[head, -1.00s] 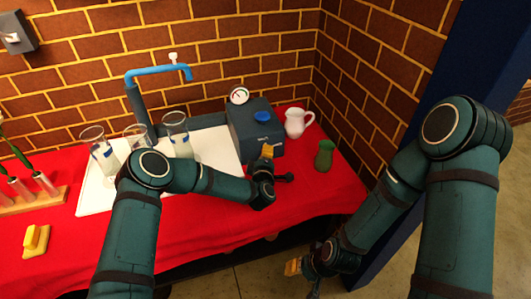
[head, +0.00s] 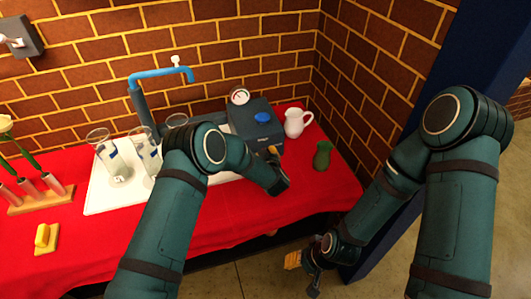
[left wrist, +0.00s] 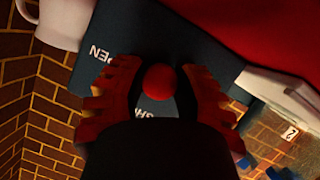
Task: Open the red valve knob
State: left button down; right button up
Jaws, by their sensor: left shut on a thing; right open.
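The red valve knob (left wrist: 160,82) shows in the left wrist view as a round red end against a dark panel (left wrist: 150,40). White letters reading "PEN" are left of it, and part of another word is below it. My left gripper (head: 274,152) is shut on the knob, one finger on each side. In the head view it is at the front of the dark blue-grey machine (head: 255,108), and my wrist hides the knob. My right gripper (head: 302,262) is open and empty, low in front of the table.
A white jug (head: 296,122) and a green vase (head: 322,156) stand right of the machine. Glasses (head: 110,155) stand on a white tray (head: 100,205) beneath a blue tap (head: 160,76). A yellow-topped block (head: 43,238) and a flower rack (head: 40,198) are at left.

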pick_arm(q)
jog(key=shift+m+g+y+p, duration=0.45)
jog(key=shift+m+y, duration=0.45)
jog(key=shift+m, duration=0.5)
jog(key=c, duration=0.6)
grip_release()
jog(key=shift+c, duration=0.2)
jog(key=v, duration=1.2)
jog(key=shift+f, duration=0.1)
